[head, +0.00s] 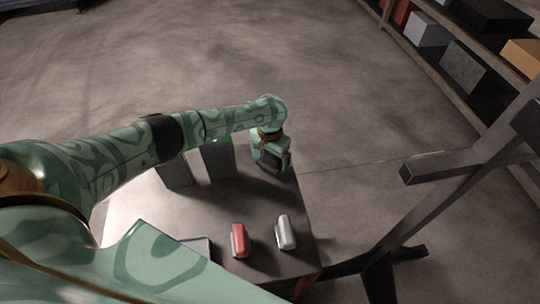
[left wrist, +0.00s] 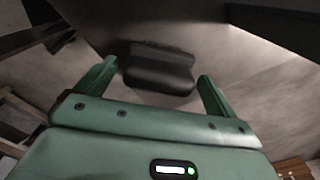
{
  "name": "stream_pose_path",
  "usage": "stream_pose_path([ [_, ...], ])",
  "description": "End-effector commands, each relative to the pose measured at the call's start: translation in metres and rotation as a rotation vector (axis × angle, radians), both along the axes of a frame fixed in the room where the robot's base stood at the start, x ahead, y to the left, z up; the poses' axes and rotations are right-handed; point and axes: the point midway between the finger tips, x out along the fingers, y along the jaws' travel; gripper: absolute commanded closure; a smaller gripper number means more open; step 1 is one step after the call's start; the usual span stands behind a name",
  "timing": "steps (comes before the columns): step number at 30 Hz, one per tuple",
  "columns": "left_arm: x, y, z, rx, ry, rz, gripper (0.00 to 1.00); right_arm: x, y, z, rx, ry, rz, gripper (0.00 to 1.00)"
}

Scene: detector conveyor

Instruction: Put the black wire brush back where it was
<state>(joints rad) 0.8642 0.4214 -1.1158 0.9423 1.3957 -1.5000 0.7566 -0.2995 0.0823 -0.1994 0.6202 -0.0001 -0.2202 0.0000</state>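The black wire brush (left wrist: 158,72) shows in the left wrist view between the fingers of my left gripper (left wrist: 158,68). It fills nearly the whole gap, and the fingers appear shut on its sides; contact at the right finger is hard to make out. In the head view my left gripper (head: 271,163) is over the far right corner of the table (head: 205,208), with the dark brush (head: 270,161) at its fingers. How high the brush is above the table is unclear. My right gripper is not in view.
Two dark upright blocks (head: 218,162) stand left of my gripper. A red object (head: 239,240) and a silver object (head: 285,232) lie nearer on the table, beside a grey tray edge (head: 198,244). A dark metal frame (head: 440,165) stands right; shelves (head: 450,60) are behind.

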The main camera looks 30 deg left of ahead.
Motion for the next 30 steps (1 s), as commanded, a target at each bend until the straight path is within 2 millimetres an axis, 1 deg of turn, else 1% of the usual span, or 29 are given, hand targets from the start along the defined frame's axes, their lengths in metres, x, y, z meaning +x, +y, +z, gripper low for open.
stream_pose_path([
  [5, 0.000, 0.000, 0.003, 0.000, -0.001, 0.000, 0.06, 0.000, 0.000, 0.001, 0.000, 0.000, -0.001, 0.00],
  [8, 0.000, 0.000, 0.015, -0.001, -0.002, 0.000, 0.06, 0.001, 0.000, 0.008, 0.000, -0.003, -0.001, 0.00],
  [11, 0.001, 0.000, 0.037, -0.002, -0.004, 0.000, 0.06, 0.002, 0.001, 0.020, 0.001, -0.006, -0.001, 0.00],
  [15, 0.000, 0.000, 0.072, -0.002, -0.004, 0.000, 0.06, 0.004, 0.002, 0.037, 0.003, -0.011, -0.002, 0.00],
  [18, 0.000, 0.000, 0.093, 0.000, -0.003, -0.001, 0.06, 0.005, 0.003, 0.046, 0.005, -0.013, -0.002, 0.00],
  [21, 0.000, 0.000, 0.108, -0.001, -0.002, 0.000, 0.06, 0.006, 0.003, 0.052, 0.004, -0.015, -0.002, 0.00],
  [25, 0.000, 0.000, 0.119, 0.000, -0.001, 0.000, 0.06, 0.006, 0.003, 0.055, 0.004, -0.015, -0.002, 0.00],
  [30, -0.001, 0.000, 0.121, 0.000, -0.001, 0.001, 0.06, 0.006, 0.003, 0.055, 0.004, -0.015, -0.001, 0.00],
])
